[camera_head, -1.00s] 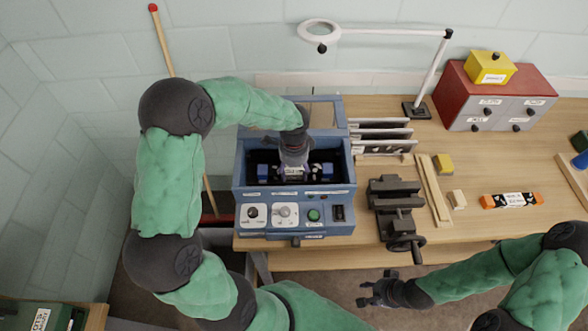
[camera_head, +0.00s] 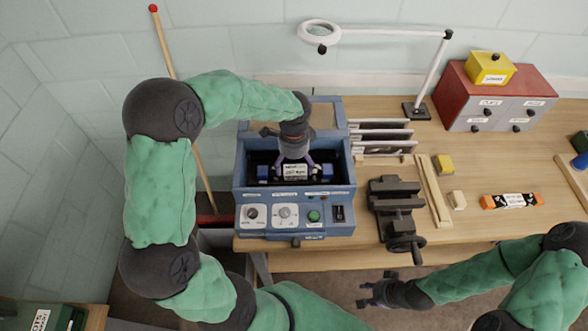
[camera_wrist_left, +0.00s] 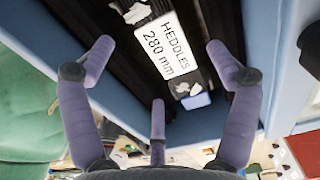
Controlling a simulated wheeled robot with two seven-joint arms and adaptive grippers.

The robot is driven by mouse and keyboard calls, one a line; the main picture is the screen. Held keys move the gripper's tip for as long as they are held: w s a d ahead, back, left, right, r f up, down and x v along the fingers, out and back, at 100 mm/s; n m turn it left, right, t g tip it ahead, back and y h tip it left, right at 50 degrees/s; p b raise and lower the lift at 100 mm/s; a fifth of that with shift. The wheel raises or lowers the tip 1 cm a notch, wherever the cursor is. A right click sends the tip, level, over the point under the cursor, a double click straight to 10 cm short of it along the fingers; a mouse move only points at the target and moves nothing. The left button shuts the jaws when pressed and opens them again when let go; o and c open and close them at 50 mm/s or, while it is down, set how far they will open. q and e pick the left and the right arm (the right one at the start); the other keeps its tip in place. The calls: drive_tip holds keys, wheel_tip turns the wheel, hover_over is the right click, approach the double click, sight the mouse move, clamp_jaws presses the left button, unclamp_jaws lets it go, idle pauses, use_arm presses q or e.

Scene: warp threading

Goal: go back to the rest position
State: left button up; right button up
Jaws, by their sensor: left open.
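My left gripper (camera_head: 295,162) is above the open blue machine box (camera_head: 241,180), with its fingers pointing down into it. In the left wrist view it (camera_wrist_left: 160,50) is open and empty, its fingers spread on either side of a white label reading "HEDDLES 280 mm" (camera_wrist_left: 164,45). The labelled dark block (camera_head: 295,172) lies inside the box, below the fingers. My right gripper (camera_head: 374,290) hangs in front of the workbench, apart from everything, with its fingers spread and nothing between them.
On the workbench (camera_head: 300,258), a dark vise (camera_head: 396,208) stands right of the box, near upright panels (camera_head: 380,135). A magnifier lamp (camera_head: 430,75) and a red cabinet (camera_head: 460,95) stand behind. A long stick (camera_head: 180,110) leans on the wall.

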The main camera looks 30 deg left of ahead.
use_arm(q)
wheel_tip(320, 180, up, 8)
idle(0.4)
